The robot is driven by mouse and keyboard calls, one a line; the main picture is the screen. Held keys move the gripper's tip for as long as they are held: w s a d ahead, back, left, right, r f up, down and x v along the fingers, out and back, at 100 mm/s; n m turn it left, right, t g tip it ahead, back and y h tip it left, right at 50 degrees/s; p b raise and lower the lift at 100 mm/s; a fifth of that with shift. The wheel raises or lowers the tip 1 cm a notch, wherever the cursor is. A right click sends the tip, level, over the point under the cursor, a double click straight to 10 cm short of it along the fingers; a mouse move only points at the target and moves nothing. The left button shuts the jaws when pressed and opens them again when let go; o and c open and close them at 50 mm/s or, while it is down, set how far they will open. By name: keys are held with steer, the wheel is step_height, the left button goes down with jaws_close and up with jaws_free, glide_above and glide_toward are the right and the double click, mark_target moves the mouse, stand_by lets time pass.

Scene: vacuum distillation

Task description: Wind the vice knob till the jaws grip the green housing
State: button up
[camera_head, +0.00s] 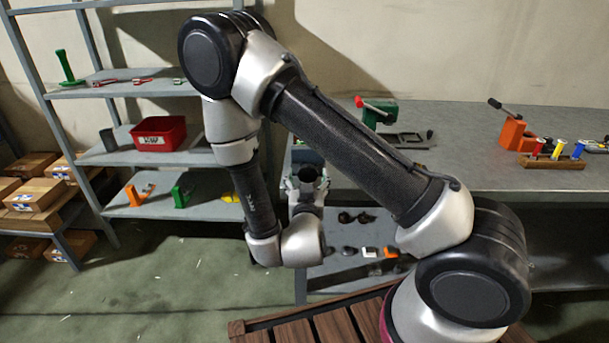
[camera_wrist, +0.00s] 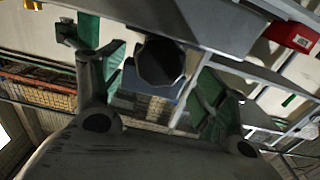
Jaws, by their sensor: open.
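The dark, many-sided vice knob (camera_wrist: 160,62) is at the upper middle of the wrist view, between the fingers of my gripper (camera_wrist: 146,76). The fingers are open on either side of it; I cannot tell whether they touch it. A blue block (camera_wrist: 150,82), likely part of the vice, is behind the knob. Green surfaces (camera_wrist: 116,62) show beside the fingers; I cannot tell which belong to the green housing. The jaws are not clearly visible. In the head view my gripper (camera_head: 308,186) is at the bench's left end and hides most of the vice.
On the grey bench (camera_head: 455,165) stand a green device with a red handle (camera_head: 376,113), an orange device (camera_head: 515,133) and a wooden rack (camera_head: 552,160) of coloured spools. Shelves with a red bin (camera_head: 158,133) stand left. Open floor lies between shelves and bench.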

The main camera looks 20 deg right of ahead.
mark_target(308, 173)
steer(key=shift+x, duration=1.2)
steer(key=shift+c, duration=0.5)
steer(key=c, duration=0.9)
steer(key=shift+d+m, duration=0.15)
steer(key=shift+m, duration=1.45)
steer(key=o, duration=1)
